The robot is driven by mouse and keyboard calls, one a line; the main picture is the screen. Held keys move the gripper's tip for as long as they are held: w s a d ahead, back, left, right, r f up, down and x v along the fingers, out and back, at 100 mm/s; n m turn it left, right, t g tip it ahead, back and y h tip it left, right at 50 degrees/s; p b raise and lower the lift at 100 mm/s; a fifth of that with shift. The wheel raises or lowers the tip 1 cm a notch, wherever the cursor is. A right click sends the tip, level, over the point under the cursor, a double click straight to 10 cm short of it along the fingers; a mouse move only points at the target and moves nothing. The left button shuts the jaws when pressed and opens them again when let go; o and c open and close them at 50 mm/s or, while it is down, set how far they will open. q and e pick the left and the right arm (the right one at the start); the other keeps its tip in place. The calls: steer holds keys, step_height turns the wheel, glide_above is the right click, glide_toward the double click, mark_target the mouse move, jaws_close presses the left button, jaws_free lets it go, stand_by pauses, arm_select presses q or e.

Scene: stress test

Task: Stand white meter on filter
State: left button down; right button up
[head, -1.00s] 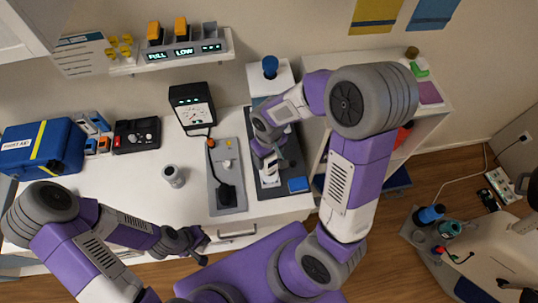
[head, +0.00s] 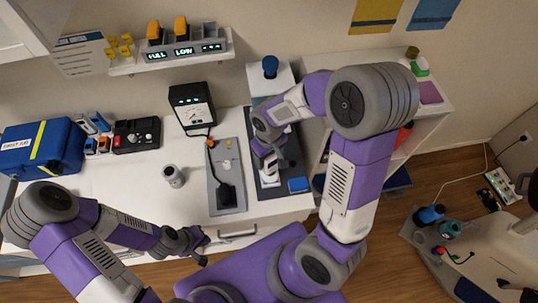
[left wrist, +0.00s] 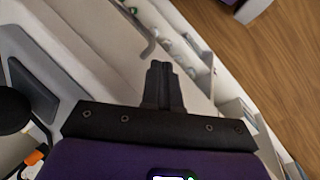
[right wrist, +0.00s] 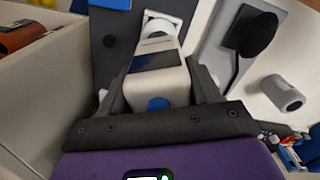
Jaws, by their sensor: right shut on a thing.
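My right gripper (right wrist: 160,95) is shut on a white box-shaped device with a grey panel and a blue round spot, which I take to be the white meter (right wrist: 158,85). Just beyond it in the right wrist view is a white round piece on a pale square base, possibly the filter (right wrist: 158,24). Whether the two touch is unclear. In the head view this gripper (head: 267,160) is over the dark tray (head: 265,115), and its fingers hide part of the meter. My left gripper (head: 200,246) is empty in front of the counter; its fingers are together in the left wrist view (left wrist: 163,85).
A blue block (head: 298,185) lies on the tray's front right. A grey board (head: 222,160) with a black plug is left of the tray. A grey cylinder (head: 173,176) and a black gauge (head: 192,108) stand on the counter. Clear counter lies at front left.

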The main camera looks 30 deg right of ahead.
steer(key=shift+f+b, duration=1.1)
steer(key=shift+f, duration=0.25)
steer(key=o, duration=1.2)
step_height(320, 180, up, 8)
steer(key=shift+f+p, duration=0.15)
steer(key=shift+p, duration=0.4)
